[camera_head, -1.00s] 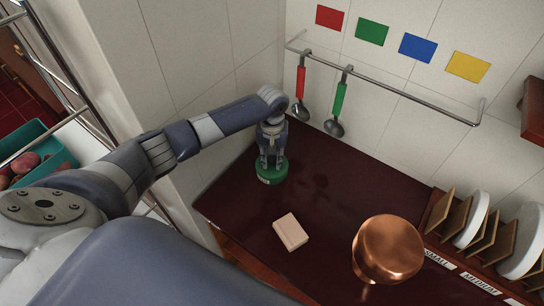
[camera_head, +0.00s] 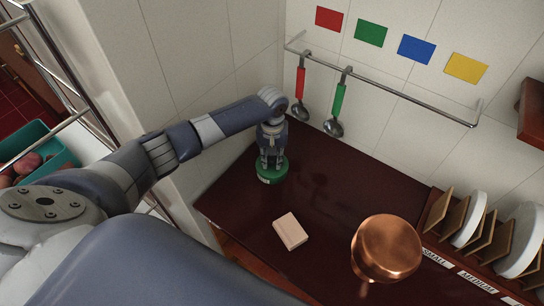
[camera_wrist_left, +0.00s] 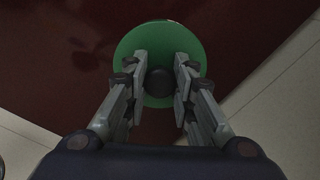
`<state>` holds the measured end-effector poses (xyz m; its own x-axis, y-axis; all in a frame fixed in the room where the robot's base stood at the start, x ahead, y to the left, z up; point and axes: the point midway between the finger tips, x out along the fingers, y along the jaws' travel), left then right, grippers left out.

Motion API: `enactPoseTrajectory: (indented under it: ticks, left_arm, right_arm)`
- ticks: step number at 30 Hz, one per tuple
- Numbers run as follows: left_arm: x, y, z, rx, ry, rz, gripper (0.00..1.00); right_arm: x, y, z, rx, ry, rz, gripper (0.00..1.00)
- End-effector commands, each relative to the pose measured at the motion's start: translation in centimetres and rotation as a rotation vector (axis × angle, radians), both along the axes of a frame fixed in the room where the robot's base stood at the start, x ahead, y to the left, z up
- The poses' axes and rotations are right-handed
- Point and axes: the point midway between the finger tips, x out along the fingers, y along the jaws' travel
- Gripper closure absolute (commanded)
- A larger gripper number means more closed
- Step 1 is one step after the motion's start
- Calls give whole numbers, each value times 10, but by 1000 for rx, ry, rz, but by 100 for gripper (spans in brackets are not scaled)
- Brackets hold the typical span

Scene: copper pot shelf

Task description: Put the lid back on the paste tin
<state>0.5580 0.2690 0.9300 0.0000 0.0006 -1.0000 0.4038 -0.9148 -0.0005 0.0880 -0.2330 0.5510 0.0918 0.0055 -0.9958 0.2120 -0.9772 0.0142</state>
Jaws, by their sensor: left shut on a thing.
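My left gripper (camera_head: 271,163) points down over the green paste tin (camera_head: 268,180) near the back left corner of the dark red counter. In the left wrist view, the round green lid (camera_wrist_left: 150,38) has a dark knob (camera_wrist_left: 159,82) in its middle. The gripper's fingers (camera_wrist_left: 160,72) are on both sides of this knob and shut on it. The lid is at the top of the tin and looks about level. The gripper hides part of it, and I cannot tell whether a thin gap is left between lid and tin. My right gripper is not in view.
A pale block (camera_head: 290,231) and a copper pot (camera_head: 388,249) stand on the counter (camera_head: 335,195). A rack with white plates (camera_head: 470,219) is at the right. A red and a green ladle (camera_head: 338,104) hang from the wall rail (camera_head: 400,88). The mid-counter is clear.

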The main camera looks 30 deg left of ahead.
Motion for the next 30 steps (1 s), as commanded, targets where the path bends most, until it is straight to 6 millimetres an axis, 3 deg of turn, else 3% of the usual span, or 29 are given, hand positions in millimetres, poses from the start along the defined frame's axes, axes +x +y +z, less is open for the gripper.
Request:
enactPoseTrajectory:
  ticks: [30]
  left_arm:
    - [-1,1,0,1,2,-1,100]
  right_arm:
    - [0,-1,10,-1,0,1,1]
